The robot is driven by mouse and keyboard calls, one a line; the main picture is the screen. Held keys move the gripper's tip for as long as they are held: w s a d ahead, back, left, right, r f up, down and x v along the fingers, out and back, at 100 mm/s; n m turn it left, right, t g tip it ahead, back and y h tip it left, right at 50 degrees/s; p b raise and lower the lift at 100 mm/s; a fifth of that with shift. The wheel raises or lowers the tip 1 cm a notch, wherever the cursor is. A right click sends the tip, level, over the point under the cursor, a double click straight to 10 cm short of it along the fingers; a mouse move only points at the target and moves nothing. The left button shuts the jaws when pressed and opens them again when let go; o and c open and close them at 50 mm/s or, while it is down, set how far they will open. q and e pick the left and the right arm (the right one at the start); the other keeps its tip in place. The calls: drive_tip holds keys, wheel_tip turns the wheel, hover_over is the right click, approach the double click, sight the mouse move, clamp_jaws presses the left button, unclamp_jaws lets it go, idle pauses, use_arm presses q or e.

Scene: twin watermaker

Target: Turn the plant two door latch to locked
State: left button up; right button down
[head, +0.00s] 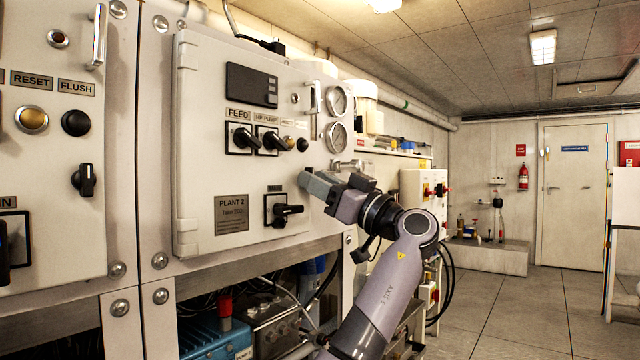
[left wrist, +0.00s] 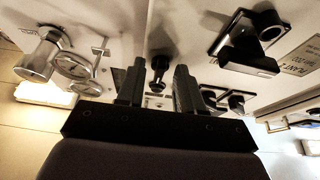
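The plant two door (head: 208,150) is the pale panel with the PLANT 2 plate (head: 231,214); it looks shut. My left gripper (head: 308,180) is at the door's right edge, below the gauges. In the left wrist view its two dark fingers (left wrist: 160,68) are apart. A small dark fitting with a metallic end (left wrist: 158,72), which appears to be the door latch, shows between them; I cannot tell whether the fingers touch it. In the head view the gripper hides that spot, and the latch's setting cannot be read. My right gripper is in neither view.
A black rotary switch (head: 285,210) sits on the door left of my gripper. It also shows in the left wrist view (left wrist: 248,45). Feed and pump switches (head: 255,140), a vertical handle (head: 313,97) and two gauges (head: 337,138) are above. Open floor (head: 520,310) lies to the right.

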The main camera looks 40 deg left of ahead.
use_arm(q)
drive_tip(key=v, duration=0.7)
drive_tip(key=shift+d+f, duration=0.1)
drive_tip(key=shift+f, duration=0.05)
idle(0.5)
